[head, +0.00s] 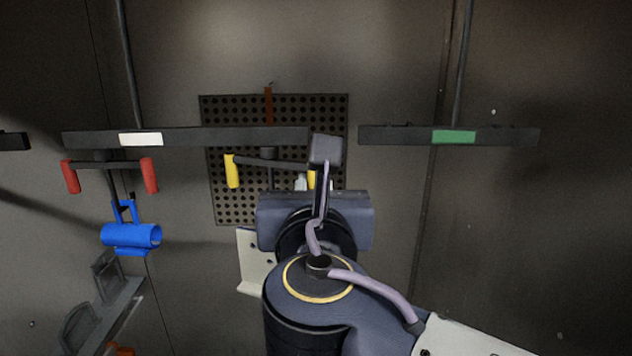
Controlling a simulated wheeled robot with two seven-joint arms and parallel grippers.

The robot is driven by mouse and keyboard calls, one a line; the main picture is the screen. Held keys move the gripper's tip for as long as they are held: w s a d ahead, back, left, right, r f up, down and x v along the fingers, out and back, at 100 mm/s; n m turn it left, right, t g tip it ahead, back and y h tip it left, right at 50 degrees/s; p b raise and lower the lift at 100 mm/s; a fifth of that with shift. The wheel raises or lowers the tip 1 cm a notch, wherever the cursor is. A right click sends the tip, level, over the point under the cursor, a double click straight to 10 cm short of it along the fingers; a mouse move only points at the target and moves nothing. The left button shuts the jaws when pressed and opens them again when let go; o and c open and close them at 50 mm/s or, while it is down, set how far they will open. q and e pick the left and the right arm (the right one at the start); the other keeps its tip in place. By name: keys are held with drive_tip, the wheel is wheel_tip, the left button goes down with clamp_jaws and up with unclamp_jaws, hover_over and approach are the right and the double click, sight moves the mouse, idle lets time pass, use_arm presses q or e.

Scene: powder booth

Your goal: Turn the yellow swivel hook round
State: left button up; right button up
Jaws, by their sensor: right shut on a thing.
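The yellow swivel hook (232,171) hangs under the left dark rail in the middle of the head view. It has a dark crossbar with a yellow grip at each end and a thin dark stem below its centre. My right gripper (307,183) is at the right-hand yellow grip and shut on it. My own wrist and forearm hide most of that grip and the fingers. The lower end of the hook is partly hidden too. My left gripper is not in view.
The left rail (225,137) bears a white label; the right rail (500,136) a green one. A red-gripped swivel hook (150,175) hangs left, with a blue cylindrical part (130,235) below. A perforated panel (225,205) is behind. A grey rack (110,310) stands lower left.

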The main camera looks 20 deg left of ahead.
sight(229, 177)
drive_tip(key=shift+s+a, duration=0.25)
drive_tip(key=shift+s, duration=0.7)
drive_tip(key=s+a+p, duration=0.1)
drive_tip(key=a, duration=0.1)
drive_tip(key=s+a+p, duration=0.1)
drive_tip(key=a, duration=0.1)
drive_tip(key=s+a, duration=0.1)
drive_tip(key=a, duration=0.1)
drive_tip(key=shift+s+a+p, duration=0.15)
drive_tip(key=shift+a+p, duration=0.05)
drive_tip(key=shift+p, duration=0.2)
drive_tip(key=shift+a, duration=0.35)
drive_tip(key=shift+w+a+p, duration=0.4)
drive_tip(key=shift+a+p, duration=0.15)
drive_tip(key=shift+a, duration=0.1)
drive_tip(key=shift+w+a+r+p, duration=0.1)
drive_tip(key=shift+w+a+p, duration=0.35)
drive_tip(key=shift+w+a, duration=0.45)
drive_tip(key=shift+a, duration=0.05)
drive_tip(key=shift+w+a+p, duration=0.15)
drive_tip(key=shift+w+p, duration=0.15)
drive_tip(key=shift+w, duration=0.15)
drive_tip(key=shift+w+a, duration=0.2)
drive_tip(key=shift+w, duration=0.15)
drive_tip(key=o, duration=0.7)
